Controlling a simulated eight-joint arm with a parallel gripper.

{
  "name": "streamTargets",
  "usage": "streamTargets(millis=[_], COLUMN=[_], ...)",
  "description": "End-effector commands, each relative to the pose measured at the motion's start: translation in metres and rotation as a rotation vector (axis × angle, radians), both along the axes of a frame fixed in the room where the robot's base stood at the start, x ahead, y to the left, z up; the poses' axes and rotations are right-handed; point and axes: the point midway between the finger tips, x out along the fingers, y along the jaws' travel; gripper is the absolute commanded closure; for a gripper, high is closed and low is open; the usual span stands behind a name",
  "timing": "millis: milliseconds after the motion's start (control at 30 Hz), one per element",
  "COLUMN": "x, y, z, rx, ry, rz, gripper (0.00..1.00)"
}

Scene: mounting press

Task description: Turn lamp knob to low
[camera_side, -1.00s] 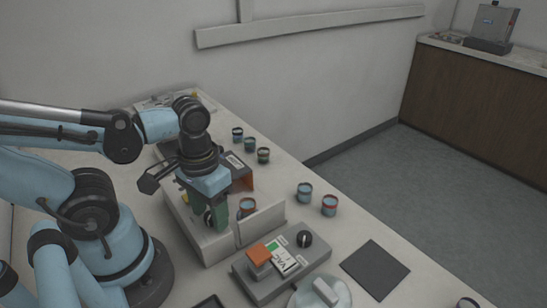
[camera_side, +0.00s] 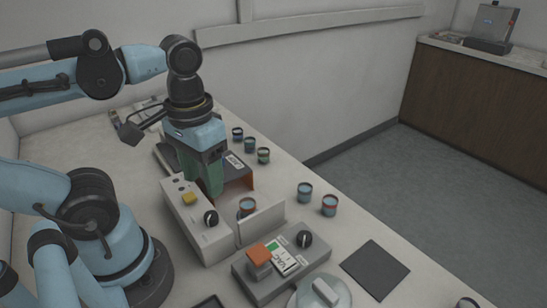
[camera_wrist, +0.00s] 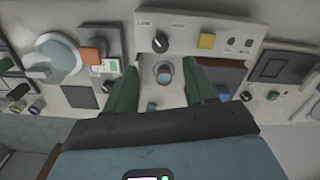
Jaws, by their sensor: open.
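A black knob (camera_side: 210,217) with a pale pointer mark sits on the front face of a white box (camera_side: 183,212), below a yellow button (camera_side: 189,198). In the wrist view the knob (camera_wrist: 160,43) is near the top middle, with small labels above it that I cannot read surely. Its exact setting is too small to tell. My gripper (camera_side: 208,190) has green fingers and is above and behind the knob, apart from it. In the wrist view my gripper (camera_wrist: 163,72) has its fingers spread apart with nothing held, and a small cup shows between them.
A grey box (camera_side: 282,270) with an orange lever (camera_side: 260,253), a VAC label and another black knob (camera_side: 304,239) stands in front. Several small jars, including one (camera_side: 304,193), stand along the right. A dark mat (camera_side: 375,268) lies on bare table.

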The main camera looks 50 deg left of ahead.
Motion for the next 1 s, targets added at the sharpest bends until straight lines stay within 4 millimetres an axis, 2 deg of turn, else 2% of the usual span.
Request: streamTargets(millis=[133,300,733,867,1000], x=[0.0,0.0,0.003,0.023,0.062], y=[0.0,0.0,0.0,0.001,0.003], z=[0.02,0.031,0.032,0.019,-0.001], rx=[0.0,0.0,-0.001,-0.003,0.007], ry=[0.0,-0.001,-0.012,-0.1,-0.285], rz=[0.0,0.0,-0.004,-0.038,-0.111], gripper=[0.45,0.45,0.45,0.45,0.45])
